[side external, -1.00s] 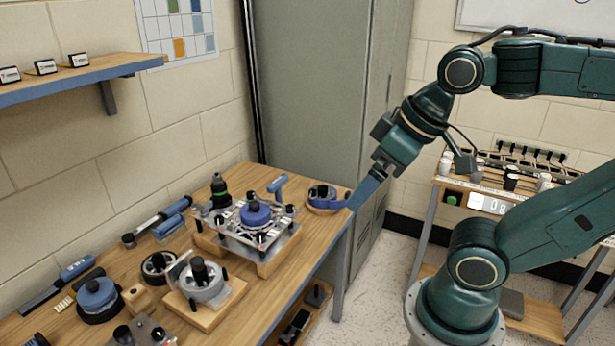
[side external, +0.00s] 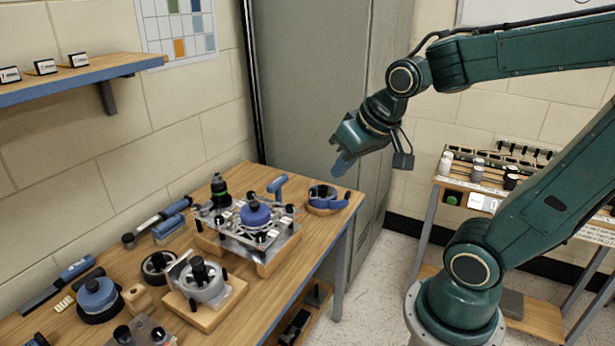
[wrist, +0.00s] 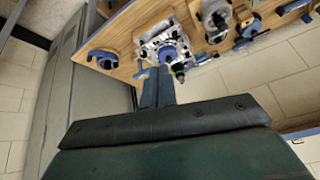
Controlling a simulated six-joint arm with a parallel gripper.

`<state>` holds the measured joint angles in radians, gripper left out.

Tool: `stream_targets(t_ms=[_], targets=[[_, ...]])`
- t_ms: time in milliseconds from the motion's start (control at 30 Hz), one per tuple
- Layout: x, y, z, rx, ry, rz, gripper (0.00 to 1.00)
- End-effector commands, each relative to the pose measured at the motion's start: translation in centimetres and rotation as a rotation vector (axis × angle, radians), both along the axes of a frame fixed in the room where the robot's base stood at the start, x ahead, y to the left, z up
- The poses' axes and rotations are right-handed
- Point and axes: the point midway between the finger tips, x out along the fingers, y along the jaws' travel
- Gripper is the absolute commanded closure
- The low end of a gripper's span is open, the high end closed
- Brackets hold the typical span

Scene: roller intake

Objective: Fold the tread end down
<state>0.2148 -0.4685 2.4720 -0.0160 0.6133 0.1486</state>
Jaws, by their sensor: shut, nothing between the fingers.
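The roller (side external: 322,192) has a dark and grey hub and sits on a round wooden base at the table's far right corner. A blue tread strip (side external: 328,204) lies along its near right side, its end at the right, close to the base. I cannot tell whether the end lies flat. My gripper (side external: 338,171) is shut and empty, above the roller and apart from it. In the wrist view, my blue fingers (wrist: 157,88) point towards the table, and the roller with its blue tread (wrist: 102,58) shows to their left.
A metal plate fixture with a blue knob (side external: 255,213) stands left of the roller. Several other parts crowd the wooden table (side external: 240,320). A tall grey cabinet (side external: 325,80) stands close behind my gripper.

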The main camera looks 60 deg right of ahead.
Motion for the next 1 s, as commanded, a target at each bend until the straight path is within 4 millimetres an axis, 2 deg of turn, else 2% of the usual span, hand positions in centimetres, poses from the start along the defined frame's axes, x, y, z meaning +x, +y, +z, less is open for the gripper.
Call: stream_targets(t_ms=[200,500,767,1000], targets=[[3.3,-4.5,-2.4,0.048,-0.025,-0.201,1.0],[5.8,-11.5,-6.6,0.11,-0.079,-0.472,1.0],[6.1,-17.9,-11.0,0.162,-0.137,-0.707,1.0],[4.5,-23.7,-15.6,0.208,-0.199,-0.925,1.0]])
